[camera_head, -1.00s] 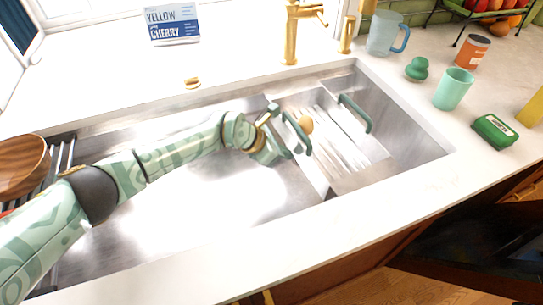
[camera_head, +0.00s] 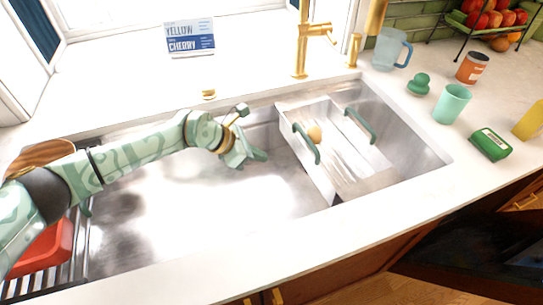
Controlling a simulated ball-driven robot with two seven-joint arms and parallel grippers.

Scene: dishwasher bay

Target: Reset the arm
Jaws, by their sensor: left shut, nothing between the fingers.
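My left arm reaches in from the left over the sink (camera_head: 190,235). My left gripper (camera_head: 262,156) is shut and empty, above the sink's bare floor. It is to the left of a metal caddy (camera_head: 345,165) with two green handles (camera_head: 306,143), and apart from it. A small tan, egg-like item (camera_head: 314,133) shows inside the caddy beside the left handle. My right gripper is out of view.
A red item (camera_head: 45,250) and a wooden bowl (camera_head: 40,155) are in a rack at the sink's left end. A gold faucet (camera_head: 302,45) stands behind the sink. A teal cup (camera_head: 452,103), blue mug (camera_head: 390,48) and green box (camera_head: 491,144) stand on the right counter.

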